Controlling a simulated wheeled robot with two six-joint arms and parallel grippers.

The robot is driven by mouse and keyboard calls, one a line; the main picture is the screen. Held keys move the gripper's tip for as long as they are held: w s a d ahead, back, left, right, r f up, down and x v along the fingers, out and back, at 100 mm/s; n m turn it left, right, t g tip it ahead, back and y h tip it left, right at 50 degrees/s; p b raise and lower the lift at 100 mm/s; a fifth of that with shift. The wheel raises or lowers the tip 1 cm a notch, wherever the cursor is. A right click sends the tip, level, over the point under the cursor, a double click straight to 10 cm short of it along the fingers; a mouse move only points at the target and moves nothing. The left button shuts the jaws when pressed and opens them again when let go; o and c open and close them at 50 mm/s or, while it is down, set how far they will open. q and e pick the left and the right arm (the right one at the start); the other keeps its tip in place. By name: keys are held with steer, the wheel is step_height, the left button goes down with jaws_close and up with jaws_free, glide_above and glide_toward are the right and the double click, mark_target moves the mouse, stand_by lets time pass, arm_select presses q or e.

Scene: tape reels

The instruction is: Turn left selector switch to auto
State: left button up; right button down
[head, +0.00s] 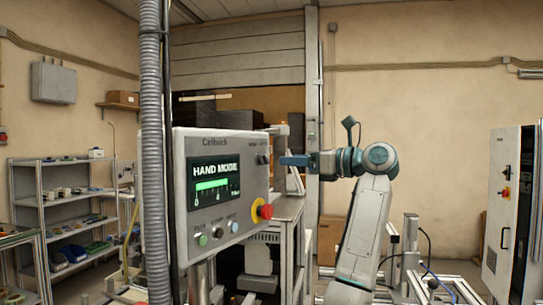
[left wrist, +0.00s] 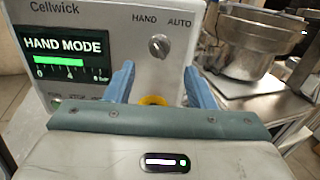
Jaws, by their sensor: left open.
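The selector switch (left wrist: 159,46) is a small grey knob on the grey Cellwick panel (left wrist: 105,15), below the printed words HAND and AUTO. It also shows edge-on in the head view (head: 263,160). The panel's display (left wrist: 62,58) reads HAND MODE over a green bar; I cannot tell the knob's exact angle. My left gripper (left wrist: 159,70) is open and empty, with its two blue fingers pointing at the panel and the knob seen between and beyond the tips. In the head view the left gripper (head: 286,160) is just right of the knob, apart from it.
A red emergency stop (head: 265,210) with a yellow ring sits low on the panel, beside several small buttons (head: 218,233). Shelves (head: 65,205) stand at the left.

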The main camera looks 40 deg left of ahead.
mark_target(267, 160)
arm_select(q)
steer(key=p+x, duration=0.1)
steer(key=x, duration=0.6)
steer(key=shift+p, duration=0.4)
steer(key=shift+d, duration=0.1)
steer(key=shift+c, duration=0.2)
steer(key=c, duration=0.9)
